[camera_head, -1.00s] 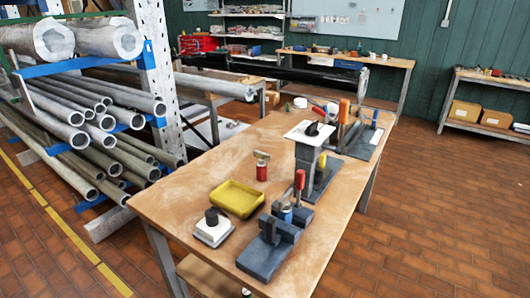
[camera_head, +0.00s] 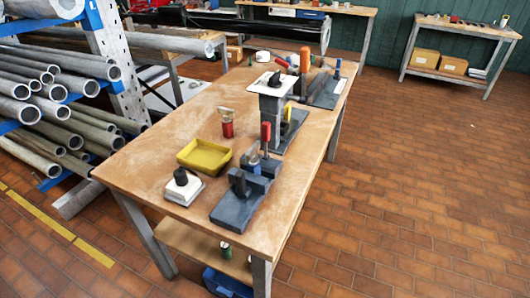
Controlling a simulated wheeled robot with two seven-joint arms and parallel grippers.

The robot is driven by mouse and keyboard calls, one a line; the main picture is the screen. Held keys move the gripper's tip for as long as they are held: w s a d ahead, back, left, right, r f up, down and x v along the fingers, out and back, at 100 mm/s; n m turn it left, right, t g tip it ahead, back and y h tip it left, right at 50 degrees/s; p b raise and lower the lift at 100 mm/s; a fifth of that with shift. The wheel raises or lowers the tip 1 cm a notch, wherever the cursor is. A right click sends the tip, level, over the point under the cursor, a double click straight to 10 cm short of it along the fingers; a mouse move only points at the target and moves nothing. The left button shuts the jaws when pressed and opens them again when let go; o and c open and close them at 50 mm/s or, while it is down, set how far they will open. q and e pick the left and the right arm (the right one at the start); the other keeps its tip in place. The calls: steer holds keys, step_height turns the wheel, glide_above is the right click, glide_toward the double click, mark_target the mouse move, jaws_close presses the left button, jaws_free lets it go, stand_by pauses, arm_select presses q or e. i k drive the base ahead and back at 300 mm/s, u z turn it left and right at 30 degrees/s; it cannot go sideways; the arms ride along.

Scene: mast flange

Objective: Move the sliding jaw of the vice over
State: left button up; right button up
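A dark grey vice-like fixture (camera_head: 232,212) stands near the front right corner of the wooden workbench (camera_head: 160,137). It has a flat base and upright blocks. An upright block (camera_head: 238,182) sits over the base, and another dark block (camera_head: 262,166) stands just behind it, with a small blue part (camera_head: 253,160) near its top. A red upright handle (camera_head: 265,133) rises behind these. I cannot tell for sure which block is the sliding jaw. Neither of my grippers is in view.
A yellow tray (camera_head: 204,170), a white block with a black knob (camera_head: 182,187) and a red cylinder (camera_head: 227,128) stand left of the fixture. A post with a white plate (camera_head: 270,86) stands behind. A pipe rack fills the left; floor right is clear.

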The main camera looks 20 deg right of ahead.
mark_target(246, 183)
steer(key=z, duration=1.05)
steer(key=i, duration=0.35)
steer(key=u, duration=1.25)
